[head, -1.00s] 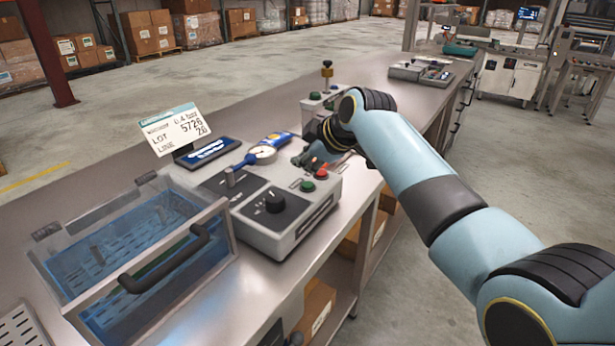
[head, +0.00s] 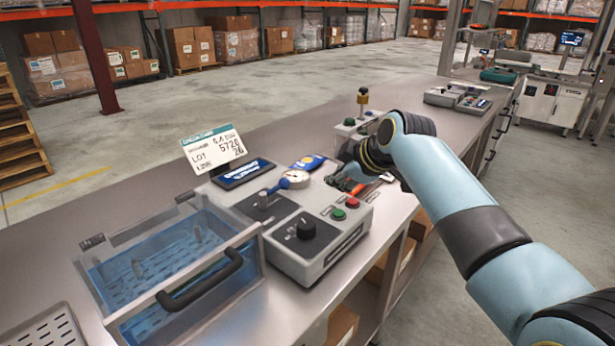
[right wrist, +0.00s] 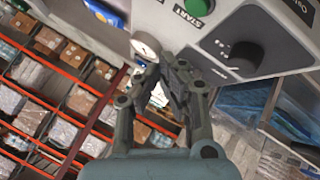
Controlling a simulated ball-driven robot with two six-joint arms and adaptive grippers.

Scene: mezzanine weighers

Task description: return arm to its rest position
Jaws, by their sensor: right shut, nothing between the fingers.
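My right arm (head: 455,200) reaches in from the right over the metal bench. Its gripper (head: 337,181) is just behind the green and red buttons of the grey control box (head: 325,255). In the right wrist view the gripper (right wrist: 160,72) is shut, with nothing held, close to the box's edge. I cannot tell whether it touches the box. My left gripper is not in view.
A clear basin with blue liquid and a black handle (head: 200,280) stands left of the box. The bench's far right holds another small unit (head: 458,98).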

